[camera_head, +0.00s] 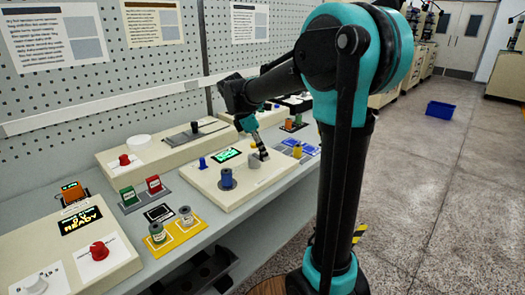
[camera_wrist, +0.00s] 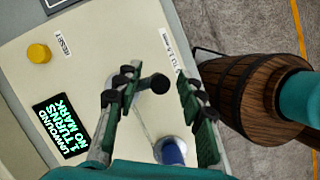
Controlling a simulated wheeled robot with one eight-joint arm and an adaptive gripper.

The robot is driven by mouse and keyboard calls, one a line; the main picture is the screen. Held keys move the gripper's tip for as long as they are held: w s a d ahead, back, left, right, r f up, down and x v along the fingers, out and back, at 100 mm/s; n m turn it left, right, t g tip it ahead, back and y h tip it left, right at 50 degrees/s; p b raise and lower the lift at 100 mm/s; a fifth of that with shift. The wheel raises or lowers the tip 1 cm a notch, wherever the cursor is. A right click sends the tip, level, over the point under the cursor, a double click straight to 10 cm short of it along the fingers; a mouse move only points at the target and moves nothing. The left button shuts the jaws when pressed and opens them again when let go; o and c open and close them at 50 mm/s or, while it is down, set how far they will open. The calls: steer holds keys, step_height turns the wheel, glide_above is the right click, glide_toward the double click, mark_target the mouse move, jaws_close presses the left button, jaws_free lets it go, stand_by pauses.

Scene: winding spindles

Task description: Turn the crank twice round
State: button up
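The winder is a cream panel (camera_head: 252,192) on the bench, with a blue spool (camera_head: 227,180) standing on it and a lit display (camera_head: 225,155). The blue spool (camera_wrist: 172,152) is near the right finger. In the head view my gripper (camera_head: 262,152) mostly hides the crank.
A yellow button (camera_wrist: 38,53) labelled reset sits on the panel. A small blue post (camera_head: 202,162) stands left of the display. Red and green blocks, grey spools on a yellow tray (camera_head: 195,232) and another panel with a red knob (camera_head: 98,250) stand nearer. The aisle floor is open.

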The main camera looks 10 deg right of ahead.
jaws_close()
steer(key=shift+a, duration=0.1)
stand_by(0.4)
